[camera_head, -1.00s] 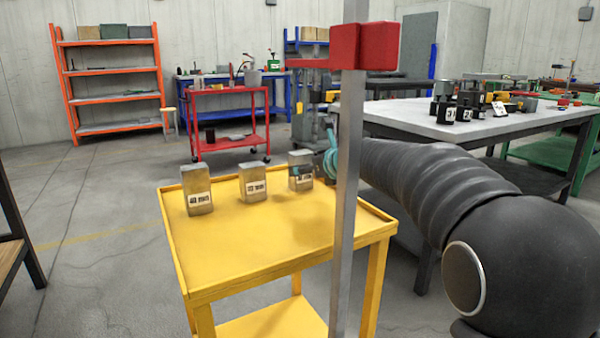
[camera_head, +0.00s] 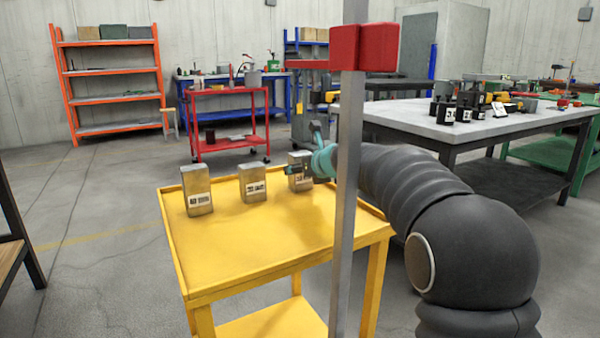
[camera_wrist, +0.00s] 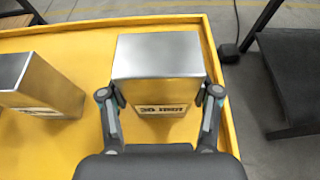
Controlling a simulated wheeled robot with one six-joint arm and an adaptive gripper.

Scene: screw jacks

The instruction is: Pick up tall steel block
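Three steel blocks with white labels stand in a row on a yellow cart (camera_head: 262,255). The left block (camera_head: 198,182) looks tallest in the head view; the middle block (camera_head: 252,190) looks shorter. The right block (camera_head: 296,181) is partly hidden by my gripper (camera_head: 304,170). In the wrist view the right block (camera_wrist: 158,75) stands upright between the two fingers of my gripper (camera_wrist: 160,98), which are spread on either side of it. Finger contact cannot be made out clearly. The middle block (camera_wrist: 45,88) is left of the fingers there.
The cart's raised rim (camera_wrist: 218,85) runs close to the right block. A grey table (camera_head: 425,125) with dark items stands at the right. The cart's front half is clear.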

